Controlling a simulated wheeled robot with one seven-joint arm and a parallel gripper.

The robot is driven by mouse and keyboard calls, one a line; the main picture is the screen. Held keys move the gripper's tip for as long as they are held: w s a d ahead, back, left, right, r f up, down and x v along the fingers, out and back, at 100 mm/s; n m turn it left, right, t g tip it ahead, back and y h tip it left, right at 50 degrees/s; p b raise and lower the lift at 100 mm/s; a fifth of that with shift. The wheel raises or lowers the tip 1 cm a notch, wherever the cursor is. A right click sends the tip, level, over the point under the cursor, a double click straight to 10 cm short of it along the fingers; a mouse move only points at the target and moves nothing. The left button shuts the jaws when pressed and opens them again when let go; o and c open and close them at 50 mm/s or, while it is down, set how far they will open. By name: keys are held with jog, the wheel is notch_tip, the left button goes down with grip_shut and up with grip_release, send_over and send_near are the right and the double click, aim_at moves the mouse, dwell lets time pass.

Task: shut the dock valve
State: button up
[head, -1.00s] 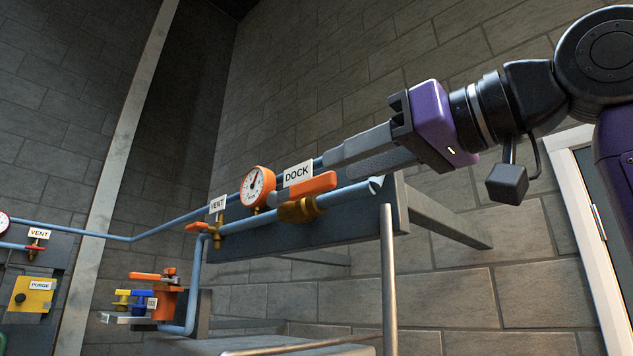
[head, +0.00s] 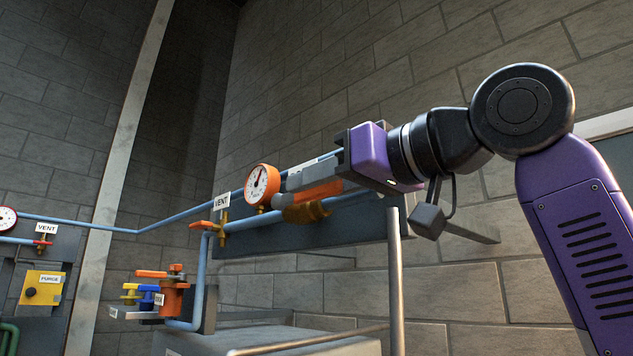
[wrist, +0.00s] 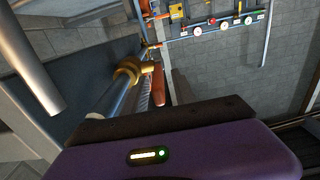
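The dock valve (head: 305,213) is a brass body on the blue pipe with an orange lever handle (head: 318,192) lying along the pipe. My gripper (head: 298,185) is at this handle, its grey fingers reaching left along it. In the wrist view the brass valve body (wrist: 127,71) is ahead, and the orange handle (wrist: 157,86) runs between my two fingers. The fingers look open around it; contact cannot be made out. The DOCK label is hidden behind my gripper in the head view.
A dial gauge (head: 262,186) and the vent valve (head: 222,226) with its label are left of the handle. A post (head: 396,280) stands below my gripper. Another cluster of coloured valves (head: 165,292) is lower left. A panel with a yellow purge box (head: 42,290) is far left.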

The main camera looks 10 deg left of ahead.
grip_shut()
dwell(1.3)
